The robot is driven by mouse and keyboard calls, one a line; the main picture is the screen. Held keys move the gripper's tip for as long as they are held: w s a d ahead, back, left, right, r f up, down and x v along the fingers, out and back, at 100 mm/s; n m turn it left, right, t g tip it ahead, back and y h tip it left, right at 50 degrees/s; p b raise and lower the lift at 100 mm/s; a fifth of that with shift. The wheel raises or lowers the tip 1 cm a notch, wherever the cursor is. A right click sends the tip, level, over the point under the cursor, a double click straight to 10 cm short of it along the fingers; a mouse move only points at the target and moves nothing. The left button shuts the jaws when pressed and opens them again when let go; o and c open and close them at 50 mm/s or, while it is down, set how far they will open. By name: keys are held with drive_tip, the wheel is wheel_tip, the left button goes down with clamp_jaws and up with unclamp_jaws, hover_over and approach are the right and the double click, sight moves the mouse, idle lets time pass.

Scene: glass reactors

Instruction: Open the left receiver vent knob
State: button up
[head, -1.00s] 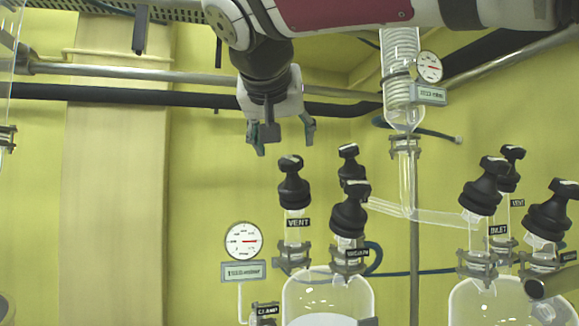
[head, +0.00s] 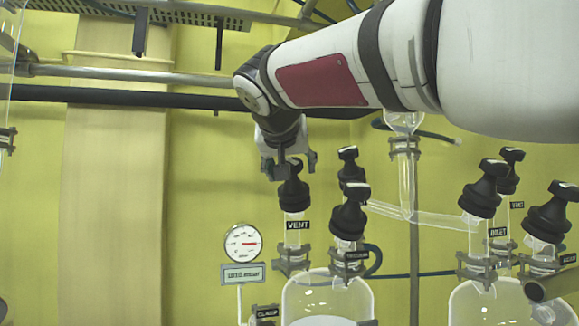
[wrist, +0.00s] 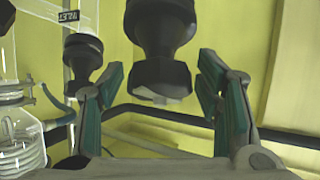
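The left receiver's vent knob (head: 293,190) is black and sits on a glass neck with a VENT label (head: 298,225). My gripper (head: 289,164) is right above it and points down, with its fingers at the level of the knob's handle. In the wrist view, a large black knob (wrist: 160,75) with a pale tip stands between the spread green-padded fingers (wrist: 162,64). Gaps show on both sides of it, so the gripper is open and not clamped. The left receiver (head: 328,288) is a clear glass vessel below. My gripper partly hides the handle's top.
Two more black knobs (head: 349,210) (head: 350,166) stand close on the right of the vent knob. The right receiver's (head: 485,295) knobs (head: 482,190) are farther right. A round gauge (head: 243,242) is at lower left. A dark pipe (head: 200,99) crosses behind.

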drive_tip(key=c, duration=0.9)
drive_tip(key=shift+n, duration=0.4)
drive_tip(key=n+y+p, duration=0.1)
drive_tip(key=n+p, duration=0.1)
drive_tip(key=n+y+p, duration=0.1)
drive_tip(key=n+y, duration=0.1)
drive_tip(key=shift+s+r+p, duration=0.1)
drive_tip(key=shift+r+p, duration=0.1)
drive_tip(key=shift+p, duration=0.15)
drive_tip(key=n+g+y+p, duration=0.1)
drive_tip(key=n+p, duration=0.2)
drive_tip(key=p, duration=0.1)
drive_tip(key=shift+f+y, duration=0.1)
drive_tip(key=shift+y, duration=0.2)
drive_tip(key=shift+a+f+n+y+p, duration=0.1)
drive_tip(key=shift+n+y+p, duration=0.2)
drive_tip(key=shift+n+p, duration=0.25)
